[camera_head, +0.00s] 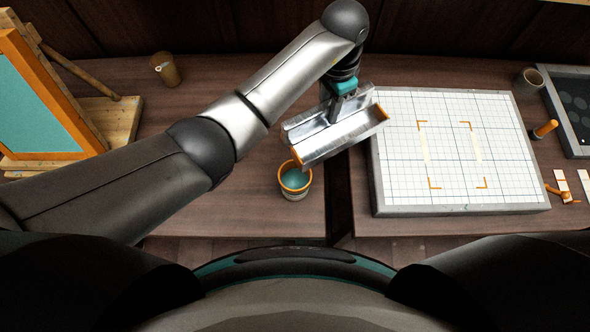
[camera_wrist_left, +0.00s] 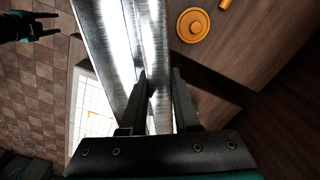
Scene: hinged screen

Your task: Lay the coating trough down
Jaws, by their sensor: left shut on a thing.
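The coating trough (camera_head: 325,138) is a long silver metal channel with orange ends. My left gripper (camera_head: 340,100) is shut on it from above. The trough hangs slantwise, its lower left end appearing just above a teal-filled pot (camera_head: 295,180) and its right end by the gridded board (camera_head: 460,150). In the left wrist view the fingers (camera_wrist_left: 157,95) close on the metal wall of the trough (camera_wrist_left: 110,50). My right gripper (camera_wrist_left: 40,24) shows at the upper left of that view, its fingers apart and empty.
A framed teal screen (camera_head: 45,110) leans on a wooden stand at left, near a brown cup (camera_head: 166,68). A gap separates the two tables. A grey cup (camera_head: 529,80) and dark tray (camera_head: 575,110) are at right. The wrist view shows an orange disc (camera_wrist_left: 193,25).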

